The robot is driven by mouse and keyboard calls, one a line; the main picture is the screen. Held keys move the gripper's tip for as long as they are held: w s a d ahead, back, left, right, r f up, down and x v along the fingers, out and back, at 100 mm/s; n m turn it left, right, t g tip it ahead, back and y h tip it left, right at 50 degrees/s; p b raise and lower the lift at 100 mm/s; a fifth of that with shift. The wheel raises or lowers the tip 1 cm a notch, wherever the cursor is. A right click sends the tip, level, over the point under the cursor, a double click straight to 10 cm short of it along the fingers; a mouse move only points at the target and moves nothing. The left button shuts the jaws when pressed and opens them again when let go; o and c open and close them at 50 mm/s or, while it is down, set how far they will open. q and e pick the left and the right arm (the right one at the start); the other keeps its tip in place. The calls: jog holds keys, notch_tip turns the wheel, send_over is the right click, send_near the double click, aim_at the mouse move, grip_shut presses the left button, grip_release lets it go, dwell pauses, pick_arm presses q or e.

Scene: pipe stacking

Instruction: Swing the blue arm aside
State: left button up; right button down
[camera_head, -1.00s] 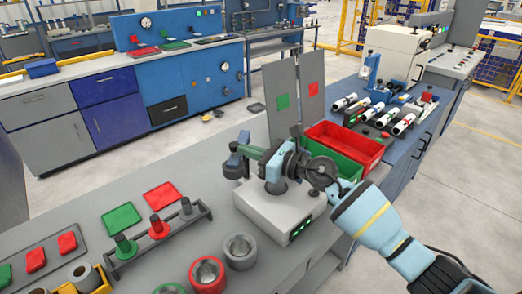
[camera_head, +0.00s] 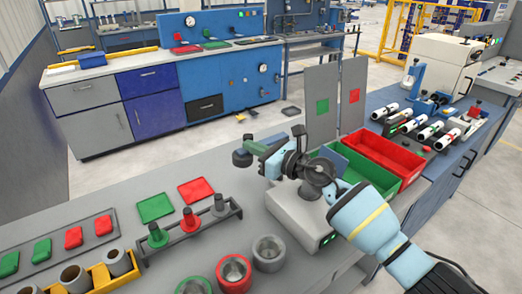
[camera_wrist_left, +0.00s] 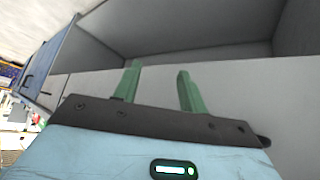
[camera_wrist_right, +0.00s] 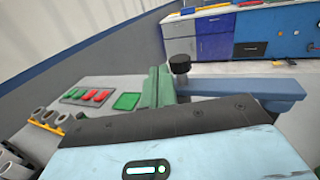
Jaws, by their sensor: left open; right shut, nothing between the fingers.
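The blue arm (camera_head: 270,142) sits above a pale grey base unit (camera_head: 300,214) on the bench, partly hidden by my right gripper. In the right wrist view the blue arm (camera_wrist_right: 245,87) runs off to the right, with a dark knob (camera_wrist_right: 180,65) near its left end. My right gripper (camera_head: 259,151) is shut and empty. Its green fingers (camera_wrist_right: 157,86) are beside the knob and the arm; I cannot tell whether they touch. My left gripper (camera_wrist_left: 157,82) is open and empty in front of grey panels, outside the head view.
A red bin (camera_head: 385,158) and a green bin (camera_head: 383,177) stand right of the base. Two upright grey panels (camera_head: 321,122) stand behind it. Left are a rack with colored pegs (camera_head: 188,222), cups (camera_head: 268,250) and flat pads (camera_head: 155,207).

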jog(key=shift+w+a, duration=0.2)
jog(key=shift+a, duration=0.05)
dwell(0.4)
jog(key=p+v, duration=0.1)
jog(key=v, duration=0.6)
jog(key=shift+s+d, duration=0.25)
jog(key=shift+d, duration=0.05)
